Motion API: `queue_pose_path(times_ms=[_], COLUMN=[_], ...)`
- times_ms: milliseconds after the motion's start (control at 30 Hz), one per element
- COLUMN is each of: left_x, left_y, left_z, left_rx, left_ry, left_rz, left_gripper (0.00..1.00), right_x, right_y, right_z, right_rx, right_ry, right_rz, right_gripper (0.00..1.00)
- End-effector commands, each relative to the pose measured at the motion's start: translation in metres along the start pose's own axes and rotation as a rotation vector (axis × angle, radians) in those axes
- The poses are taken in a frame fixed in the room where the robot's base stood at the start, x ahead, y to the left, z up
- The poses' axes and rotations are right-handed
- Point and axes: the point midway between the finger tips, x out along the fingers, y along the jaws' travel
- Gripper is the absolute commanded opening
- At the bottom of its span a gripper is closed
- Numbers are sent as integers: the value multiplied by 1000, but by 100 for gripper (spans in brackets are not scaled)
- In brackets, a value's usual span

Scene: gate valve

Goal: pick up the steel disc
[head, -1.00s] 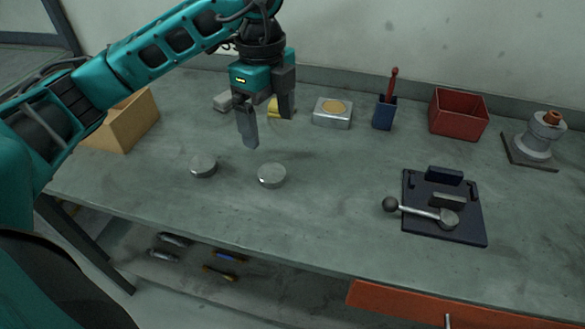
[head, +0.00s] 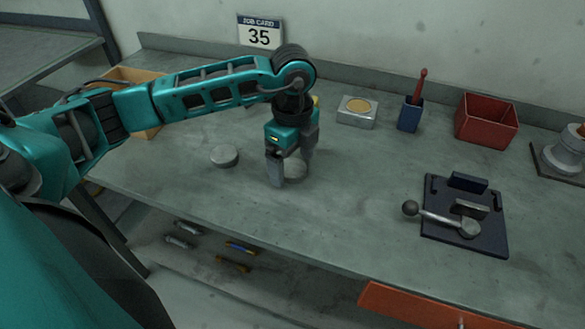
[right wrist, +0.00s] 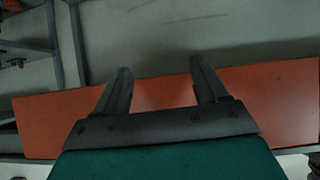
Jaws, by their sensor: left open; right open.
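Two round steel discs lie on the grey workbench (head: 340,215). The left disc (head: 224,156) lies bare on the bench. The other disc (head: 295,170) is partly hidden by my left gripper (head: 291,178). That gripper points down with its fingers open, low over this disc; one finger is in front of it at the left, the other at its far right side. I cannot tell whether the fingers touch it. My right gripper (right wrist: 160,82) is open and empty in the right wrist view, over an orange-red surface (right wrist: 160,92). No disc shows in that view.
A dark fixture plate (head: 465,243) with a ball-ended lever stands at the right. Behind are a metal block (head: 357,113) with a yellow top, a blue holder (head: 410,116) and a red bin (head: 486,122). The bench between the discs and the fixture is clear.

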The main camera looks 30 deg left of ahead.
Motion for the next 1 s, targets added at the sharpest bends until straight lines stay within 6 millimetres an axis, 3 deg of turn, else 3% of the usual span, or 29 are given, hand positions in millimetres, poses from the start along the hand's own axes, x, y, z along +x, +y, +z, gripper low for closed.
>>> queue_pose_path(times_ms=[300,1000], left_x=[6,6], left_y=[0,0], left_z=[0,0], left_rx=[1,1], left_ry=[0,0], left_rz=[0,-1], left_gripper=[90,23], right_x=[0,0], right_y=[0,1], right_z=[0,0], right_rx=[0,-4], right_ry=[0,0], right_rz=[0,1], right_gripper=[72,72])
